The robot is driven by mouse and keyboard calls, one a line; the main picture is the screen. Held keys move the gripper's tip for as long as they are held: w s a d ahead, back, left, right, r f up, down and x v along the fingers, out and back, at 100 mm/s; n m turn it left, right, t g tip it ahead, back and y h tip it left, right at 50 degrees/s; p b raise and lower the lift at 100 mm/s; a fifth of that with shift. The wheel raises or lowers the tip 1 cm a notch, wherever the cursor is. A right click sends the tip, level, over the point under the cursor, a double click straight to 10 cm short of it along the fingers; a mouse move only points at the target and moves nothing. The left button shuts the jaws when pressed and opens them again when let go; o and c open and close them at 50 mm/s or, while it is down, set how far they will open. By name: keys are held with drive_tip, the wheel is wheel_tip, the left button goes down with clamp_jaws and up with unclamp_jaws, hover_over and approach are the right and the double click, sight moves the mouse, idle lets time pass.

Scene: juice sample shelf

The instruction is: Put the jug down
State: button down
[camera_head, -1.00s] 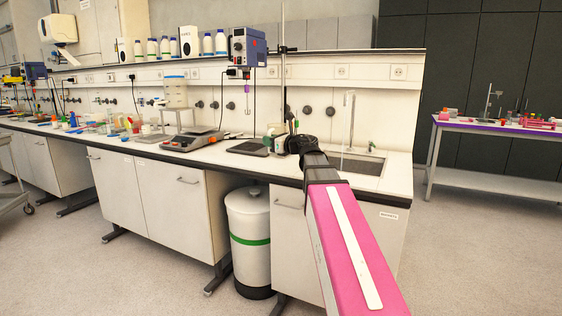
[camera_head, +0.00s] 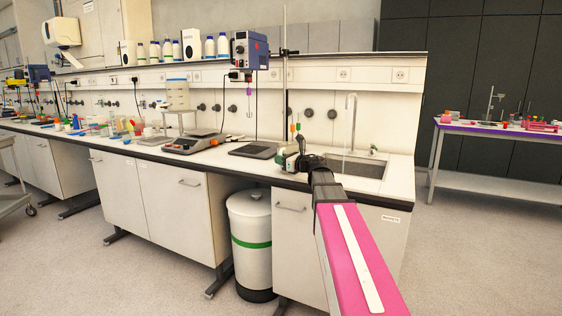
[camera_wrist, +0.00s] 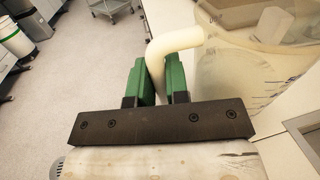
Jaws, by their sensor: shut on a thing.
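The jug (camera_wrist: 255,65) is clear, with measuring marks and a cream handle (camera_wrist: 177,42); it fills the upper right of the wrist view. My gripper (camera_wrist: 160,82) has its green fingers shut around the handle. In the head view my gripper (camera_head: 287,161) is at the counter's front edge, left of the sink. The jug is hard to make out there, and its base is out of sight in the wrist view. I cannot tell whether it touches the counter (camera_head: 235,169).
The sink (camera_head: 355,166) with its tall tap (camera_head: 351,122) is right of my gripper. A dark flat plate (camera_head: 253,150) and a scale (camera_head: 195,142) stand to the left. A white bin (camera_head: 250,240) stands below on the floor.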

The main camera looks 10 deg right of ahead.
drive_tip(key=shift+f, duration=0.2)
drive_tip(key=c, duration=1.1)
unclamp_jaws()
drive_tip(key=shift+r, duration=0.1)
drive_tip(key=v, duration=1.2)
drive_tip(key=shift+c, duration=0.2)
